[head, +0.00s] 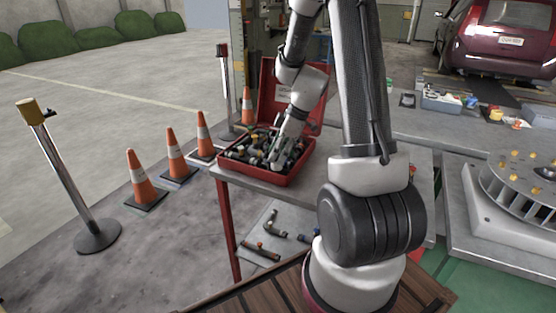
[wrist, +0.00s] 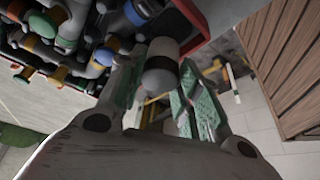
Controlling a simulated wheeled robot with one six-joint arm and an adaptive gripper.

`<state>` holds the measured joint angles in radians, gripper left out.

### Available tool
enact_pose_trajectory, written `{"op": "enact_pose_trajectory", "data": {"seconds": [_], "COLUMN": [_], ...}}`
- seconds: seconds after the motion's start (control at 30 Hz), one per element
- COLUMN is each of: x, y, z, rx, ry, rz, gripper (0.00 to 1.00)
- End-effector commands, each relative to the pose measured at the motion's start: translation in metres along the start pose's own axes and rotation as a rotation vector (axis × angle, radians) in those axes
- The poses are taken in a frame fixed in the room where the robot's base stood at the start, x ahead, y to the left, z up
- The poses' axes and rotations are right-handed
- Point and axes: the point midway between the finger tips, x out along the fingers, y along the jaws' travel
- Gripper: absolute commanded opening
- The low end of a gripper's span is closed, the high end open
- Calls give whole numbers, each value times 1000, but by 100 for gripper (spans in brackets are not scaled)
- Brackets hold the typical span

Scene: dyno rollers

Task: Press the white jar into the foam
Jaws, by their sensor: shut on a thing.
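My gripper (head: 277,157) reaches down into the open red case on the bench. In the wrist view its two green-padded fingers (wrist: 160,68) are on either side of a small rounded thing, the white jar (wrist: 161,49), with a pale top part, a dark band and a grey near end. The gripper is shut on it. In the head view the jar is too small to tell apart. The foam is hidden under the crowded contents of the case. I cannot tell whether the jar touches it.
The red case (head: 247,176) holds several fittings, with its lid (head: 312,100) raised behind. It stands on a grey bench (head: 268,192). Dark pipe pieces (head: 260,252) lie on a lower shelf. Traffic cones (head: 142,180) and a post (head: 70,180) stand left. A roller drum (head: 520,180) is right.

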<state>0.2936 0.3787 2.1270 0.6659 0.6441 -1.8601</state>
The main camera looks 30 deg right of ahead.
Motion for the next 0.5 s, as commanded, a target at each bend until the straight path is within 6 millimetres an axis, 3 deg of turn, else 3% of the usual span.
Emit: {"op": "enact_pose_trajectory", "data": {"seconds": [0.3, 0.5], "x": [-60, -68], "y": [1, 0], "z": [-25, -18], "rx": [-7, -189], "ry": [0, -6], "rz": [1, -78], "gripper": [6, 6]}}
